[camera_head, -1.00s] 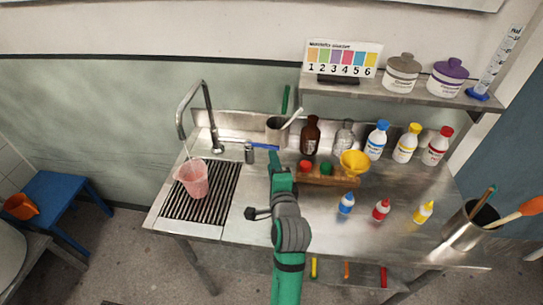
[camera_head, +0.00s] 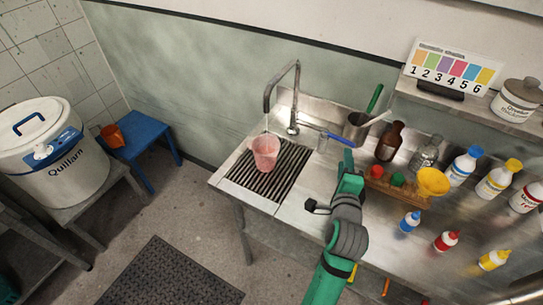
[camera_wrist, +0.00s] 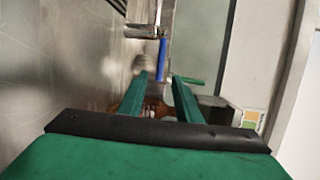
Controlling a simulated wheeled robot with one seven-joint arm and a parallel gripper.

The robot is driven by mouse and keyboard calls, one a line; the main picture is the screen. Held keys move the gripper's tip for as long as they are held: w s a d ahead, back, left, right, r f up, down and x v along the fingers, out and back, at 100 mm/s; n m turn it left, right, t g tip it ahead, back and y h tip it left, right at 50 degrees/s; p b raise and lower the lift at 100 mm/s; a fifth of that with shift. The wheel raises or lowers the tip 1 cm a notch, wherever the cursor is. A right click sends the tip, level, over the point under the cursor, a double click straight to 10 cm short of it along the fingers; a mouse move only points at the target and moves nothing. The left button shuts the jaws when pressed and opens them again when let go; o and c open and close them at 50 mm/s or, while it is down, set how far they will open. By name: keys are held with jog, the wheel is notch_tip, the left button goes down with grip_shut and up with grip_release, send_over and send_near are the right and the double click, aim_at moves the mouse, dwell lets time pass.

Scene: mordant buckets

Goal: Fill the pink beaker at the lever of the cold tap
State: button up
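The pink beaker (camera_head: 265,153) stands upright on the dark drain grate (camera_head: 290,172), under the spout of the metal tap (camera_head: 295,95). A thin pale streak, like running water, shows between spout and beaker; the level inside cannot be told. The blue lever (camera_head: 341,139) sticks out to the right of the tap's base. My gripper (camera_head: 348,160) is at the lever's outer end in the head view. In the wrist view my gripper (camera_wrist: 160,88) has its two green fingers apart with nothing held, and the blue lever (camera_wrist: 162,54) lies beyond the tips. Contact cannot be told.
A grey pot (camera_head: 356,128), a brown bottle (camera_head: 389,142) and a wooden rack with a yellow funnel (camera_head: 433,181) stand close to the right of my gripper. Several small bottles stand farther right. A white barrel (camera_head: 50,150) and blue stool (camera_head: 148,140) are at left.

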jog(key=c, duration=0.7)
jog(key=shift+w+a+n, duration=0.1)
jog(key=shift+a+n, duration=0.1)
jog(key=shift+n, duration=0.1)
grip_shut()
jog(key=n+g+h, duration=0.2)
jog(key=n+h, duration=0.3)
jog(key=n, duration=0.9)
send_near(345, 143)
jog(key=shift+g+h, duration=0.3)
jog(key=x, duration=0.6)
jog(key=shift+w, duration=0.3)
